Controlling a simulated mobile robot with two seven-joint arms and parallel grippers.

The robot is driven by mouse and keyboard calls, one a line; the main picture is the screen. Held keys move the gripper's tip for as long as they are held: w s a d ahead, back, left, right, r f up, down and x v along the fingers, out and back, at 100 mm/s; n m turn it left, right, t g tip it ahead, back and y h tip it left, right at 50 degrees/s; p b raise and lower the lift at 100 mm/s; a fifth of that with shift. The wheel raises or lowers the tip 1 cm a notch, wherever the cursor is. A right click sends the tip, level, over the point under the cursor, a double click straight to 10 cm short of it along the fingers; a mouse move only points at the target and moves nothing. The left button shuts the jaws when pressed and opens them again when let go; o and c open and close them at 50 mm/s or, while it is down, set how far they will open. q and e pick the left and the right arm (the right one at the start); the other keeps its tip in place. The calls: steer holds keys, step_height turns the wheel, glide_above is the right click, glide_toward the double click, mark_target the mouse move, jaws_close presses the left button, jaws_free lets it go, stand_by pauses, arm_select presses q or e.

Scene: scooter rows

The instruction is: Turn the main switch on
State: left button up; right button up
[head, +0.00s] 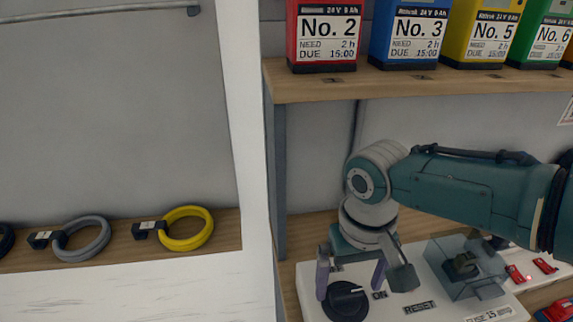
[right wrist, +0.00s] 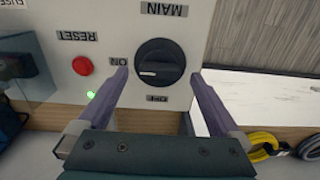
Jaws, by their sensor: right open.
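The main switch is a black round knob (head: 345,302) on a white panel (head: 312,290); it also shows in the right wrist view (right wrist: 160,62). Its white mark lies on the side of the ON label (right wrist: 118,61) and points towards it. The OFF label (right wrist: 157,98) is on another side of the knob. My right gripper (head: 351,288) is open, with one finger on each side of the knob; in the wrist view (right wrist: 160,80) gaps show between fingertips and knob. A small green light (right wrist: 91,95) glows on the panel. My left gripper is not in view.
A red button (right wrist: 82,66) sits by the RESET label (head: 419,306). A clear box (head: 466,267) stands on the panel to the right. Numbered battery packs (head: 325,35) stand on the shelf above. Yellow (head: 187,229) and grey (head: 82,239) cable coils lie at left.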

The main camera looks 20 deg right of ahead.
mark_target(348, 292)
step_height(348, 292, up, 7)
steer(key=shift+p, duration=1.2)
steer(key=shift+r, duration=0.6)
steer(key=s+a+r+n+t+y, duration=0.15)
steer(key=s+a+n, duration=0.25)
steer(key=s+a, duration=0.4)
steer(key=s+d+r+t+h+p, duration=0.1)
steer(key=s+d+r+t, duration=0.1)
steer(key=s+d+r, duration=0.45)
step_height(348, 292, up, 32)
steer(key=s+a+p, duration=0.1)
steer(key=p, duration=3)
steer(key=shift+s+a+r+n+p, duration=0.25)
steer(key=shift+s+a+n+p, duration=0.05)
steer(key=shift+a+n, duration=0.1)
